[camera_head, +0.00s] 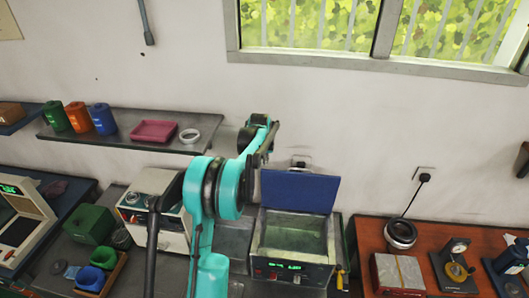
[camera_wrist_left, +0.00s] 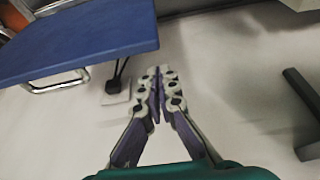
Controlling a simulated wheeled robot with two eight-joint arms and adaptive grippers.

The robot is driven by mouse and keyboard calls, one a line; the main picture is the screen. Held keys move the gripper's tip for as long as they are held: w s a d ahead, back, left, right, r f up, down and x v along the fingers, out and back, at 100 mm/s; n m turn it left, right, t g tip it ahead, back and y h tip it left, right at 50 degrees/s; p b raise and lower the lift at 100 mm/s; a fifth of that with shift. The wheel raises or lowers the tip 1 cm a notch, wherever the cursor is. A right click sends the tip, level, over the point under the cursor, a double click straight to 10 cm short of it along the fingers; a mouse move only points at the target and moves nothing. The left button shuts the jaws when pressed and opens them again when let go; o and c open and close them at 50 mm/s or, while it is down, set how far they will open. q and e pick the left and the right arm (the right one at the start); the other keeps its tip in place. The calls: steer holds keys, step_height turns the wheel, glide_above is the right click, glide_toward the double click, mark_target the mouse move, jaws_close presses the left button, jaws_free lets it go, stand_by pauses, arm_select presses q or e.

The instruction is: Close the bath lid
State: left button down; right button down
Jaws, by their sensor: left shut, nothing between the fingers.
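A wall shelf (camera_head: 120,132) holds colored cups, a pink tray (camera_head: 153,131) and a ring (camera_head: 189,136). A wall socket (camera_head: 300,160) is behind the lid. A red-brown table (camera_head: 375,240) with instruments stands right. A dark part (camera_head: 522,160) at the right edge is unclear.

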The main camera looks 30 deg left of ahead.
arm_select(q)
steer(key=shift+s+d, duration=0.4)
steer(key=shift+s, duration=0.45)
arm_select(e)
steer(key=shift+r, duration=0.15)
steer(key=shift+s, duration=0.15)
